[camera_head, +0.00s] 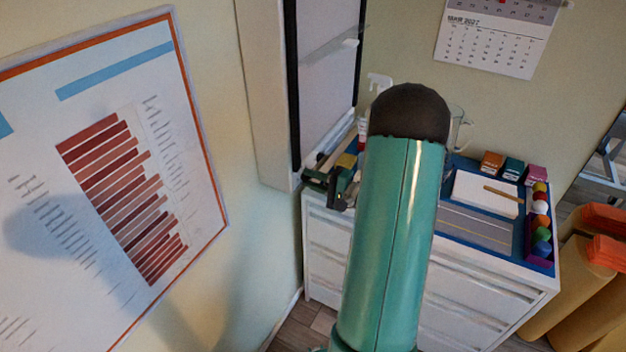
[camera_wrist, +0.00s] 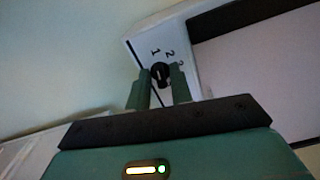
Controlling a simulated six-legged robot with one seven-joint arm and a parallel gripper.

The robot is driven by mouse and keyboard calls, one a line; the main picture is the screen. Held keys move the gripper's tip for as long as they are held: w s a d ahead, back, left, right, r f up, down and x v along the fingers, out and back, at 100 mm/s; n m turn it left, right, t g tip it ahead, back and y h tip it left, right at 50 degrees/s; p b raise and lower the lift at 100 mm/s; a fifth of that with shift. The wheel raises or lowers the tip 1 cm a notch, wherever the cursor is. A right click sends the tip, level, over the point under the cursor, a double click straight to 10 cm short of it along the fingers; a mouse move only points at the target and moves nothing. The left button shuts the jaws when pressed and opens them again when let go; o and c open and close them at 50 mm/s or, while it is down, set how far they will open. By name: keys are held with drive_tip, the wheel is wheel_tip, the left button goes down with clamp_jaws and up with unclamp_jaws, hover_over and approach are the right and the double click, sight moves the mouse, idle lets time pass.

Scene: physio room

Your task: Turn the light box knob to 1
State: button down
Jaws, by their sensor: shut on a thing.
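The light box knob (camera_wrist: 160,72) is small, round and black, with a pale mark on its face. It sits on the light box's white frame (camera_wrist: 140,40), below the printed numerals 1, 2 and 3. The fingers of my gripper (camera_wrist: 161,82) are shut on the knob, one on each side. The pale mark is too small to tell which numeral it points to. In the head view the light box (camera_head: 268,100) is a tall white frame on the wall. My arm hides most of my gripper (camera_head: 338,190) there, and the knob cannot be made out.
A white drawer cabinet (camera_head: 470,300) stands below, right of the light box. On it are a blue mat, a notepad (camera_head: 485,194), several coloured balls (camera_head: 541,222), small boxes and a glass jug (camera_head: 458,125). A framed chart (camera_head: 120,170) hangs on the left wall.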

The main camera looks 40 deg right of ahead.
drive_tip(key=c, duration=1.5)
unclamp_jaws()
drive_tip(key=v, duration=1.4)
drive_tip(key=shift+w+a, duration=0.1)
